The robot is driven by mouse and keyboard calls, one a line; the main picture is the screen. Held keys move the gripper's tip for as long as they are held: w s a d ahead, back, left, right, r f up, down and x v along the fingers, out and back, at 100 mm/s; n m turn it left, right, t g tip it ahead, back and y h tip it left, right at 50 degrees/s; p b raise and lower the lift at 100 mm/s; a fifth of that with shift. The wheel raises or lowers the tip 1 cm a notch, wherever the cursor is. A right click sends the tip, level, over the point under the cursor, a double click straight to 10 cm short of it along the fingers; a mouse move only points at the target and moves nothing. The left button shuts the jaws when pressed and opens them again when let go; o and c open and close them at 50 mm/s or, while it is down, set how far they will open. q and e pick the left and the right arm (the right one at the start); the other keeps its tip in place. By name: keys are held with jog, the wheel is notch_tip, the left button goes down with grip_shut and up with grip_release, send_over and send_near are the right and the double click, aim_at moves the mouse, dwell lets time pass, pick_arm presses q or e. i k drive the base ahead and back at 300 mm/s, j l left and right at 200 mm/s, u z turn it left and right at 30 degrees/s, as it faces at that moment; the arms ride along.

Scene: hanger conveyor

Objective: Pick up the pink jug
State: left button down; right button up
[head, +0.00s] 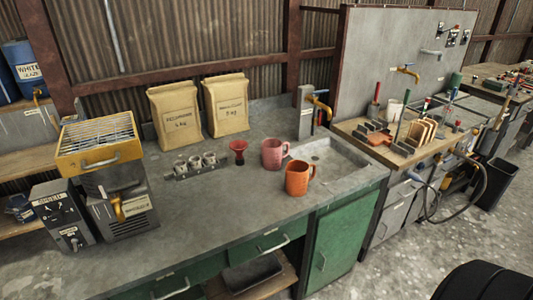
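The pink jug (272,154) stands upright on the grey worktop, near the left edge of the sink, with its handle to the right. An orange jug (297,179) stands just in front of it and to the right, its handle also to the right. The two are close together; I cannot tell whether they touch. Neither of my grippers shows in the head view.
The sink (330,160) and yellow tap (319,106) lie right. Two paper bags (226,104) stand behind. The front left worktop (215,215) is clear.

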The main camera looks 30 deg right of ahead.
aim_at(277, 153)
jog(key=z, duration=0.6)
jog(key=i+l+z, duration=0.2)
jog(key=l, duration=0.25)
jog(key=i+l+z, duration=0.2)
jog(key=l, duration=0.2)
jog(key=i+l+z, duration=0.2)
jog(key=l, duration=0.2)
jog(key=k, duration=0.05)
